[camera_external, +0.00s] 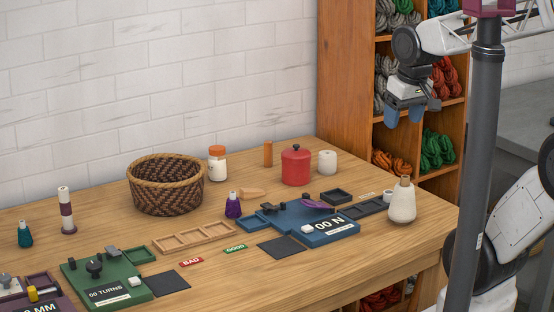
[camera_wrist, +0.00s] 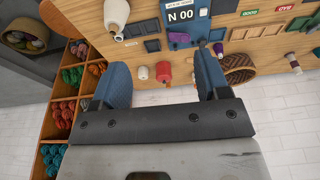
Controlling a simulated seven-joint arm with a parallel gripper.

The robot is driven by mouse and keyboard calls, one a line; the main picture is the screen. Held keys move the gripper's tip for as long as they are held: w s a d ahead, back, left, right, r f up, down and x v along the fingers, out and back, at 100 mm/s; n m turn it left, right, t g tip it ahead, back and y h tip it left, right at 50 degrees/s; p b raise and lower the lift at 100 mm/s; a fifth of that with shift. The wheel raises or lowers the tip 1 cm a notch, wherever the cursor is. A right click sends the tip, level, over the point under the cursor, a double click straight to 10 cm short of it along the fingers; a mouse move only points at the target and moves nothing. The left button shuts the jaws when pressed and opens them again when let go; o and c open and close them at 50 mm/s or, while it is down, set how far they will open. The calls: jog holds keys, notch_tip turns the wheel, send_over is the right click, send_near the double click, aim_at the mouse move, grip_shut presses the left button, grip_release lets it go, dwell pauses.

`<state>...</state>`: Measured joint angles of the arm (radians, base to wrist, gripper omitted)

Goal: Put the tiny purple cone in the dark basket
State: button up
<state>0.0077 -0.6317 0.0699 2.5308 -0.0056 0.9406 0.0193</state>
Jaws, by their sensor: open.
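The tiny purple cone (camera_external: 233,207) stands upright on the table, just right of and nearer than the dark basket, with a pale tip. A small dark shape beside the basket in the wrist view may be it; I cannot tell. The dark basket (camera_external: 166,190) is round, woven brown and open at the top, near the back wall; it also shows in the wrist view (camera_wrist: 238,62). My gripper (camera_external: 404,117) is open and empty, high up in front of the shelf, far right of the cone and basket. Its blue fingers (camera_wrist: 160,85) stand apart in the wrist view.
A red canister (camera_external: 296,168), a white cylinder (camera_external: 327,162) and an orange-lidded jar (camera_external: 217,163) stand at the back. A blue device (camera_external: 310,226), a green device (camera_external: 105,278), a wooden tray (camera_external: 194,236) and a white cone (camera_external: 402,202) are on the table. A yarn shelf (camera_external: 345,90) rises behind.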

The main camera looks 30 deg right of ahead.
jog(key=w+a+f+m+y, duration=0.2)
jog(key=w+a+m, duration=0.15)
jog(key=w, duration=0.25)
jog(key=w+a+f+m+y, duration=0.2)
jog(key=w+a+m+y, duration=0.1)
jog(key=w+a, duration=0.3)
jog(key=m+t+y, duration=0.1)
jog(key=m+t, duration=0.3)
jog(key=m, duration=1.6)
send_over(241, 214)
jog(key=s+d, duration=0.1)
jog(key=d, duration=0.1)
notch_tip(241, 214, down, 22)
jog(key=shift+s+a, duration=0.1)
jog(key=shift+a, duration=0.1)
jog(key=shift+f, duration=0.15)
jog(key=shift+x, duration=1.2)
jog(key=shift+a, duration=0.15)
